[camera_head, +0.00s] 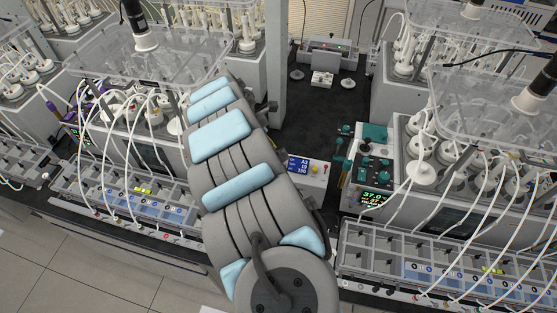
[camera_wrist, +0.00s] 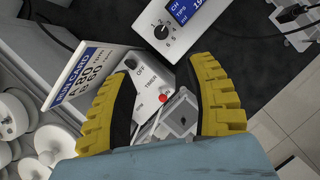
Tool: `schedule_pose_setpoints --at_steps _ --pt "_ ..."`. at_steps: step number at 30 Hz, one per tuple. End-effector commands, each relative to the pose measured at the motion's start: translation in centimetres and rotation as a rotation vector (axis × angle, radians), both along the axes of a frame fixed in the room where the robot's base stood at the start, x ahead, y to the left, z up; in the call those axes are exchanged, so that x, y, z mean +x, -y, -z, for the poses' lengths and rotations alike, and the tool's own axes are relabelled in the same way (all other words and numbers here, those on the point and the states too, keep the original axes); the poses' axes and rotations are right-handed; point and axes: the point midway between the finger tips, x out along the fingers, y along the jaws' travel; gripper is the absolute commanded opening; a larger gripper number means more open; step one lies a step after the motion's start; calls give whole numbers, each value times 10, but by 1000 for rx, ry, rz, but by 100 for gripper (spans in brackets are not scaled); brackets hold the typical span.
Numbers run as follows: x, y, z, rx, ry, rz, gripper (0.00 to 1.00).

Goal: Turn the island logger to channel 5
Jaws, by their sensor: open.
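The logger (camera_head: 302,168) is a light box with a blue screen reading about "A3 19 190" in the head view, partly hidden by my arm. In the wrist view, a box with a blue screen (camera_wrist: 190,12) labelled CH, TIPS and ml is cut off at the top. Its black channel knob (camera_wrist: 162,32) has small digits around it; I cannot tell for sure which one it points at. My gripper (camera_wrist: 163,58) has two yellow-ribbed fingers, spread open and empty, with the knob beyond the fingertips. In the head view my arm hides the gripper.
Between the fingers is a grey panel labelled OFF and TIMER, with a dark knob (camera_wrist: 131,65) and a red button (camera_wrist: 163,98). A run card (camera_wrist: 88,75) stands left of it. Reactor benches with white tubes flank the aisle; dark worktop (camera_head: 335,115) lies behind the logger.

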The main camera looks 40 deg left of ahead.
Motion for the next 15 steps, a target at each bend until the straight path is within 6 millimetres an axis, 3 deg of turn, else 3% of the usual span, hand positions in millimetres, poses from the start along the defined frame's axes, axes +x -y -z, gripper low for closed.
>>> schedule_pose_setpoints --at_steps 15 --pt "13 3 44 -4 -6 1 56"
